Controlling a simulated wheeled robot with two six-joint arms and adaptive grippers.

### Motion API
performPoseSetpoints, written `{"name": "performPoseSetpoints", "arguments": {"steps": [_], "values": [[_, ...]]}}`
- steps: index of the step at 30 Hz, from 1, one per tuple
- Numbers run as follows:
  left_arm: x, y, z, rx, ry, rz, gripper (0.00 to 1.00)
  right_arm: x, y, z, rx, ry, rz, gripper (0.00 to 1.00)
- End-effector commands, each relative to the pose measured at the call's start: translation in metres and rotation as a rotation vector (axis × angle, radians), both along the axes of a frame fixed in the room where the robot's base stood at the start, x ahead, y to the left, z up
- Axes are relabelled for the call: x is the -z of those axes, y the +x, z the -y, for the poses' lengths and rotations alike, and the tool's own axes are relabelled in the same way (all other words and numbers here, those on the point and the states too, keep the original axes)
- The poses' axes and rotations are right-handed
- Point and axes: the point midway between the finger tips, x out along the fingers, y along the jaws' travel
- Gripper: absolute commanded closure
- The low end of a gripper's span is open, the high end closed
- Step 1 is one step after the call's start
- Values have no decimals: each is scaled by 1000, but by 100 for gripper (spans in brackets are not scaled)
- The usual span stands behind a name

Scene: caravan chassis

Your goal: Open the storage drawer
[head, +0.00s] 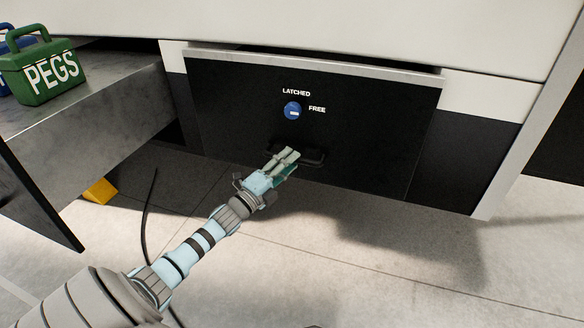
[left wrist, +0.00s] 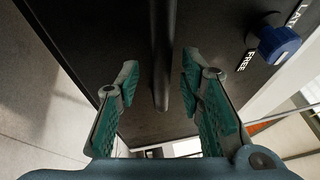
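The storage drawer has a black front (head: 350,125) with a pale top edge, low in the white caravan body. A narrow dark gap shows above that edge; I cannot tell how far out the drawer stands. A blue knob (head: 292,111) sits between the labels LATCHED and FREE, its white mark towards the FREE side. It also shows in the left wrist view (left wrist: 278,44). The dark bar handle (head: 313,158) is below the knob. My left gripper (head: 288,158) is at its left part. In the left wrist view the open fingers flank the handle bar (left wrist: 162,60), with gaps both sides. My right gripper is out of view.
A green PEGS box (head: 45,72) stands on a grey bench (head: 110,100) at the left, with a blue box behind it. A yellow block (head: 100,191) and a black cable (head: 147,215) are on the floor. The floor before the drawer (head: 400,255) is clear.

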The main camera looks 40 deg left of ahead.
Motion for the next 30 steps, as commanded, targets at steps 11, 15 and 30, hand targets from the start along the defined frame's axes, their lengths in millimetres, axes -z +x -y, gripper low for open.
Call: {"name": "performPoseSetpoints", "arguments": {"steps": [11,15,30], "values": [[-5,19,1,0,-2,-2,65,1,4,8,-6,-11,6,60],[-5,19,1,0,-2,-2,80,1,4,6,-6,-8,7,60],[-5,18,3,2,0,-3,100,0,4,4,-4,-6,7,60]]}}
